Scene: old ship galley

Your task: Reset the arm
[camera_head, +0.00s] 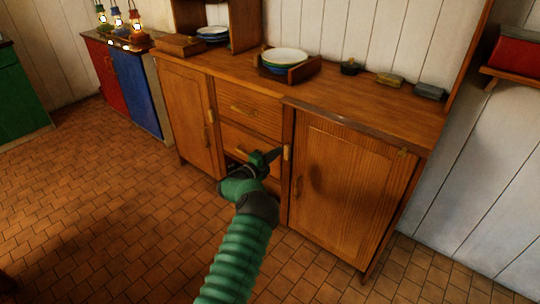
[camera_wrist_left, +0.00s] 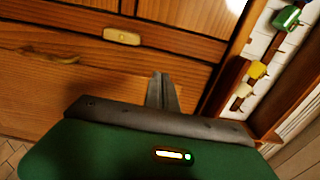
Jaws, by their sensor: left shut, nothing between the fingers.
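My left arm comes in from the bottom of the head view, green and ribbed. Its gripper (camera_head: 272,156) is in front of the wooden cabinet (camera_head: 360,185), by the drawer column and near the right door's left edge. In the left wrist view the two grey fingers (camera_wrist_left: 162,88) are together and empty, with the wooden drawer fronts behind them. Whether the fingertips touch the cabinet cannot be told. The lower drawers are partly hidden behind my arm. My right gripper is not in view.
Stacked bowls (camera_head: 285,57) in a wooden tray, a small dark pot (camera_head: 350,68) and small boxes (camera_head: 390,79) stand on the countertop. Lanterns (camera_head: 136,24) stand on a red and blue cabinet (camera_head: 137,85) at the left. The tiled floor (camera_head: 90,200) at left is clear.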

